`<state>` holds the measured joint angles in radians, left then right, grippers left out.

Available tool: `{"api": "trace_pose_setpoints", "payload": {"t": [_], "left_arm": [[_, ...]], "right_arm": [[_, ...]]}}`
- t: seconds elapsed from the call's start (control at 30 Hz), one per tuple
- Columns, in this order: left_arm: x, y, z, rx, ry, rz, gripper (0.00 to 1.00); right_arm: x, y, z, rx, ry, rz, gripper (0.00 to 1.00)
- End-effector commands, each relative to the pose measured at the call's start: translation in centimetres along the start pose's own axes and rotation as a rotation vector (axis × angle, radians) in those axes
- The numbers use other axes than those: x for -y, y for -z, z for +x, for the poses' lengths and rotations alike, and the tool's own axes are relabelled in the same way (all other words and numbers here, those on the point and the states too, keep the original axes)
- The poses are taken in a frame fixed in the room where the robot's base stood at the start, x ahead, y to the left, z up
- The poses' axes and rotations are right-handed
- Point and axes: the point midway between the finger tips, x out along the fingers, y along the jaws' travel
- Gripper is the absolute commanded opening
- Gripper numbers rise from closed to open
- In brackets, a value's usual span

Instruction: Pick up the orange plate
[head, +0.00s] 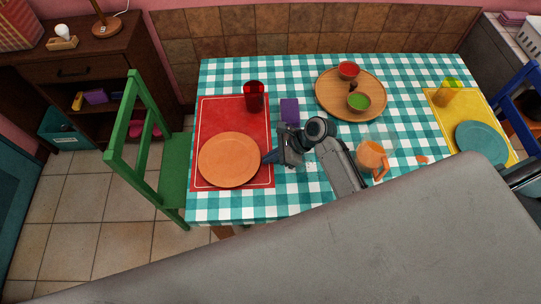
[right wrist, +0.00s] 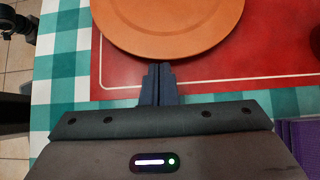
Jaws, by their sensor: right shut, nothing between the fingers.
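The orange plate (head: 229,160) lies flat on the red placemat (head: 230,106) at the left end of the table. It also shows at the top of the right wrist view (right wrist: 170,22). My right gripper (head: 268,157) is at the plate's right edge in the head view, its fingers pointing at the rim. In the right wrist view the right gripper (right wrist: 158,68) is shut and empty, its tips close to the plate's near rim. I cannot tell whether they touch it. My left gripper is not in view.
A red cup (head: 254,96) stands on the placemat behind the plate. A purple napkin (head: 290,111) lies beside the mat. A wooden tray (head: 330,99) with small bowls, an orange mug (head: 371,156) and a teal plate (head: 481,144) are further right. A green chair (head: 172,165) stands at the left.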

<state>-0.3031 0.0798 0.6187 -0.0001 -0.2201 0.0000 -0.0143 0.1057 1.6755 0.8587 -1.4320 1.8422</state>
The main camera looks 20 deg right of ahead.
Motion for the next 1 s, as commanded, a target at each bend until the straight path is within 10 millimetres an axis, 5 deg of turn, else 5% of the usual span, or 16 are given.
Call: {"api": "trace_pose_setpoints", "payload": {"t": [0.27, 0.6, 1.0], "left_arm": [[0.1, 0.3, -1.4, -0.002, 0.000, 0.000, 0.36], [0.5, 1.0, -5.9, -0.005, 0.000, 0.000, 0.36], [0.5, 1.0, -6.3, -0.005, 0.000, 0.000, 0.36]], "right_arm": [[0.0, -1.3, 0.5, 0.003, 0.000, 0.003, 0.00], [0.1, -5.9, 5.0, 0.004, -0.001, 0.003, 0.00], [0.0, -6.6, 6.7, 0.000, 0.000, 0.000, 0.00]]}}
